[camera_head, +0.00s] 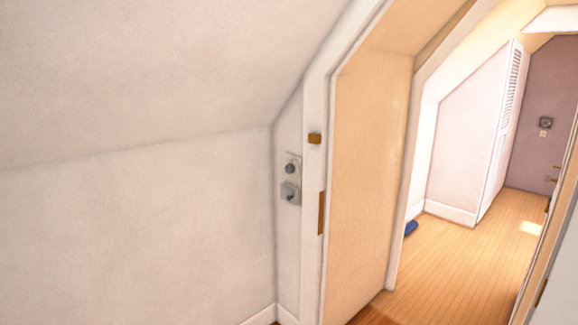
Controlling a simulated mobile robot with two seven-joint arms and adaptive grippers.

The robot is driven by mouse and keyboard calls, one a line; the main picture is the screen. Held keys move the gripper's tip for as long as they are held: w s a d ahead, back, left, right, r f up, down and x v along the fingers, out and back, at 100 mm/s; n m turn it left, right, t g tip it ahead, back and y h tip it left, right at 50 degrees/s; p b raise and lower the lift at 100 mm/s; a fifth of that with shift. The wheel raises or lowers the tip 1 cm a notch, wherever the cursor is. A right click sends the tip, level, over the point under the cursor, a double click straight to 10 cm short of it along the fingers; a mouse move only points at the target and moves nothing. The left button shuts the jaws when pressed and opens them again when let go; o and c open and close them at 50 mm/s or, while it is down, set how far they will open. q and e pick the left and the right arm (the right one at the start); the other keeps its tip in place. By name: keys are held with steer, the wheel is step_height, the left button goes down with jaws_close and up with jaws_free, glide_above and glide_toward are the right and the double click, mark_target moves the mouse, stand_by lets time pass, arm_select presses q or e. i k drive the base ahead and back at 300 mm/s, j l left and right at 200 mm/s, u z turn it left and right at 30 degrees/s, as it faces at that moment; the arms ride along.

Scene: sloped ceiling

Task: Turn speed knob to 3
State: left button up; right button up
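A small wall panel (291,178) is on the narrow strip of wall left of the doorway. Its upper part carries a round dark grey knob (290,168). Below that is a lighter grey boxy fitting (290,192) with a darker round part. Any numbers or pointer marks are too small to read, and I cannot tell which of the two is the speed knob. Neither of my grippers is in view.
A white door frame (315,230) with brass plates stands just right of the panel. The doorway opens onto a wooden floor (450,260) with a small blue object (411,228). A sloped ceiling (150,70) hangs low on the left. Another fitting (545,122) is on the far mauve wall.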

mark_target(289, 169)
steer(key=i+l+u, duration=0.1)
steer(key=i+l, duration=0.25)
steer(key=i, duration=0.2)
steer(key=i+l, duration=0.45)
steer(key=i, duration=0.15)
steer(key=j+u, duration=0.05)
